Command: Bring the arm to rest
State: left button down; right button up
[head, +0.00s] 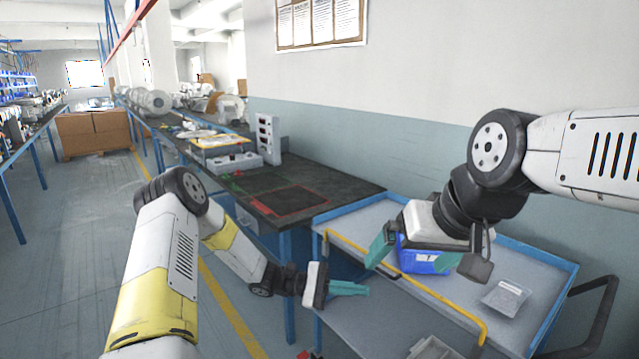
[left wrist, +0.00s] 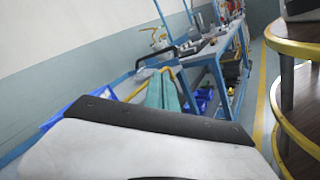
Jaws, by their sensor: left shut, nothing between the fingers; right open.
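My left gripper (head: 349,288) is low in the head view, in front of the blue-framed cart. Its teal fingers are together with nothing between them. The fingers also show in the left wrist view (left wrist: 162,93). My right gripper (head: 392,248) is above the cart's top tray; its teal fingers are apart. A blue bin (head: 424,262) sits below and behind the right gripper, which partly hides it. I see nothing held in either gripper.
The cart (head: 545,262) has a yellow rail (head: 440,298) along its near side and a small clear tray (head: 506,297) on top. The dark workbench (head: 335,186) stands left of it. Open floor (head: 80,230) lies at the left, with cardboard boxes (head: 95,134) farther back.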

pick_arm(q)
jog(key=s+a+r+m+t+y, duration=0.4)
jog(key=s+a+r+y, duration=0.4)
jog(key=a+r, duration=0.3)
jog(key=s+a+r+m+t+y, duration=0.4)
jog(key=s+a+r+t+y, duration=0.2)
jog(key=s+a+r, duration=0.5)
jog(key=shift+a+r+t+y, duration=0.2)
jog(key=shift+a+t+y, duration=0.2)
jog(key=shift+a+y, duration=0.45)
jog(key=shift+d, duration=0.2)
